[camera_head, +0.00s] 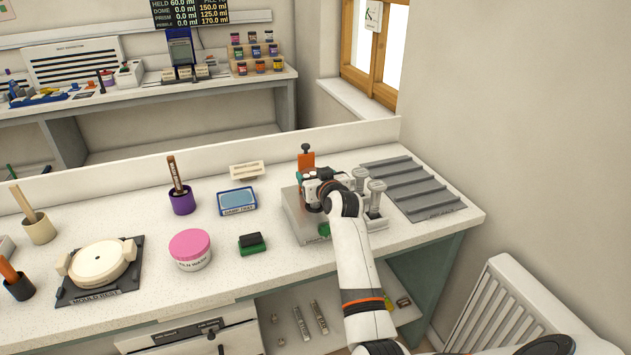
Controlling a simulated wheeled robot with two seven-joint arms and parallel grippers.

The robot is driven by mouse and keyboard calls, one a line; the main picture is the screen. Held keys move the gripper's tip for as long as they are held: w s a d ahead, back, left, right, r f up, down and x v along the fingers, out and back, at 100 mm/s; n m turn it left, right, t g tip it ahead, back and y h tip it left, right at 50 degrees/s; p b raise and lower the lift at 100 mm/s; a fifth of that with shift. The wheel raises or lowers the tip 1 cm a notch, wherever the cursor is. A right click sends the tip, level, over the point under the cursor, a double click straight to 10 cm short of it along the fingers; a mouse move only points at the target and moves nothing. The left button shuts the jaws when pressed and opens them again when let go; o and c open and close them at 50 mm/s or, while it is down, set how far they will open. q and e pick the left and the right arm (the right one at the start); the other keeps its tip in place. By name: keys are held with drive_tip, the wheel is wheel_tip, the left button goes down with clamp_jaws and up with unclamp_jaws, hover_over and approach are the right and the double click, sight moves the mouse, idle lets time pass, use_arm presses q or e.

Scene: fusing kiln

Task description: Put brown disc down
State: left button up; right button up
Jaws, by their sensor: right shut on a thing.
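My right arm comes in from the lower right. My right gripper (314,198) is over the grey metal stand (298,220) on the white bench. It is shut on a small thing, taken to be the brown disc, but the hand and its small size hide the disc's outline. I cannot tell whether it touches the stand. An orange upright piece with a dark knob (306,160) stands just behind the gripper. Clear-topped cylinders (376,194) stand at the stand's right side. My left gripper is not in view.
A grey ribbed rack (412,187) lies right of the stand. Left are a green-black block (252,243), a blue tray (237,201), a pink-lidded jar (190,250), a purple cup (181,201) and a round cream mould (99,263). Bare bench lies between them.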

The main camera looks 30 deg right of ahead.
drive_tip(key=shift+f, duration=1.05)
drive_tip(key=shift+f, duration=0.1)
drive_tip(key=o, duration=1.1)
drive_tip(key=shift+s, duration=0.1)
drive_tip(key=b+v, duration=0.1)
drive_tip(key=v, duration=1.1)
